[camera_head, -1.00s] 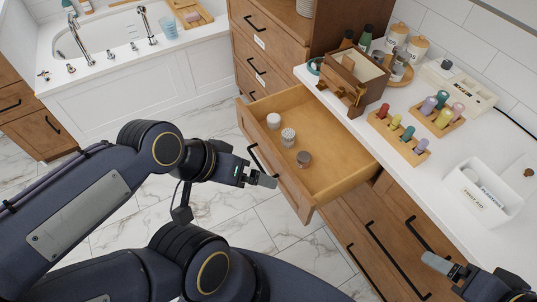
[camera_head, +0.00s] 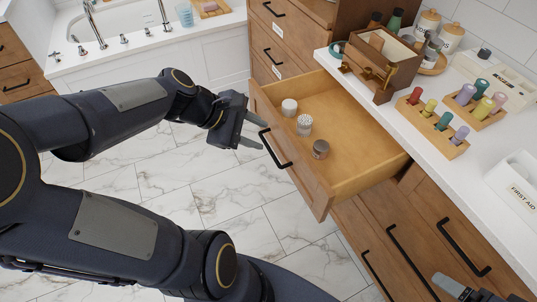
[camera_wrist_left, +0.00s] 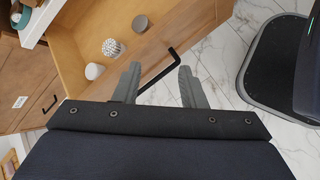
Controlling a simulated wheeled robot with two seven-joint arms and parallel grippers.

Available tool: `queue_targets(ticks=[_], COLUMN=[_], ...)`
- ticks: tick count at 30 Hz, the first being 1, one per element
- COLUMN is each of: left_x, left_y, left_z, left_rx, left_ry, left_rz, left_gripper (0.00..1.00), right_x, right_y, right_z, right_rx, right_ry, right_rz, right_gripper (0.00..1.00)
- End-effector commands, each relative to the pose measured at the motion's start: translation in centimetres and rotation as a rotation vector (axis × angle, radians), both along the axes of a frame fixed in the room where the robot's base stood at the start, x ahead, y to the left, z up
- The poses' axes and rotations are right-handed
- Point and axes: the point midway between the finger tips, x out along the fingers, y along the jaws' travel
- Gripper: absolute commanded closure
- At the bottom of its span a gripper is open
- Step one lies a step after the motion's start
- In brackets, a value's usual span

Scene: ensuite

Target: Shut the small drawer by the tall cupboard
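The small wooden drawer (camera_head: 345,188) is pulled well out from under the white counter, beside the tall wooden cupboard (camera_head: 292,52). Its black bar handle (camera_head: 274,150) is on the front panel and also shows in the left wrist view (camera_wrist_left: 157,72). Three small containers stand inside: a white one (camera_head: 289,107), a patterned one (camera_head: 304,125) and a grey-brown one (camera_head: 320,149). My left gripper (camera_head: 256,131) is open and empty, just outside the drawer front near the handle. In the left wrist view its fingers (camera_wrist_left: 158,72) are apart, with the handle showing between and beyond them. My right gripper (camera_head: 448,285) is only partly visible at bottom right.
The white counter (camera_head: 415,158) carries a wooden caddy (camera_head: 385,65), colored bottles in wooden racks (camera_head: 432,128) and a first aid box (camera_head: 515,188). Closed drawers (camera_head: 400,245) lie below. The marble floor (camera_head: 215,190) left of the drawer is clear. A bathtub (camera_head: 120,25) stands behind.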

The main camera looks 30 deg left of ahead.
Motion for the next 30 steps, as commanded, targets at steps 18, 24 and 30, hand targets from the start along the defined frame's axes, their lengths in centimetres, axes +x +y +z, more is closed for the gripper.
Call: queue_targets(ticks=[18, 24, 30], left_x=[7.1, 9.3, 10.3], left_y=[5.5, 4.3, 3.6], left_z=[-11.5, -13.6, -14.5], left_rx=[-0.441, -0.440, -0.439], left_ry=[0.233, 0.231, 0.229], left_rz=[0.610, 0.611, 0.610], left_gripper=[1.00, 1.00, 1.00], right_x=[0.0, 0.0, 0.0], right_y=[0.0, 0.0, 0.0], right_z=[-6.9, -7.9, -8.3], right_rx=[0.000, 0.000, 0.000], right_ry=[-0.002, -0.001, -0.001], right_rz=[-0.001, 0.000, 0.000], right_gripper=[0.16, 0.16, 0.16])
